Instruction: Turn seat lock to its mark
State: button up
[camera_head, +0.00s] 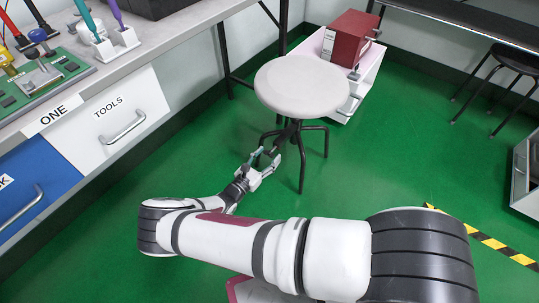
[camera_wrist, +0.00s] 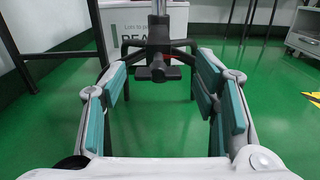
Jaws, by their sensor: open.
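A stool with a round pale seat (camera_head: 302,86) and dark legs stands on the green floor. Its seat lock (camera_wrist: 158,72) shows in the wrist view as a dark crosspiece with a paler rounded end on the upright post. A small red spot (camera_wrist: 166,57) shows beside the post; whether it is the mark, I cannot tell. My gripper (camera_head: 262,163) is low beside the stool, below the seat's height. In the wrist view my gripper (camera_wrist: 160,80) is open and empty, its teal-padded fingers either side of the lock, which appears farther ahead. Contact is not visible.
A workbench with drawers (camera_head: 113,112) runs along the left. A white crate (camera_head: 369,82) with a red box (camera_head: 349,38) stands behind the stool. A dark stool (camera_head: 513,60) and a grey cabinet (camera_head: 525,170) are at the right. Green floor between is clear.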

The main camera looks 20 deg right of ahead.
jog(key=v, duration=1)
jog(key=shift+s, duration=0.2)
jog(key=shift+a, duration=0.15)
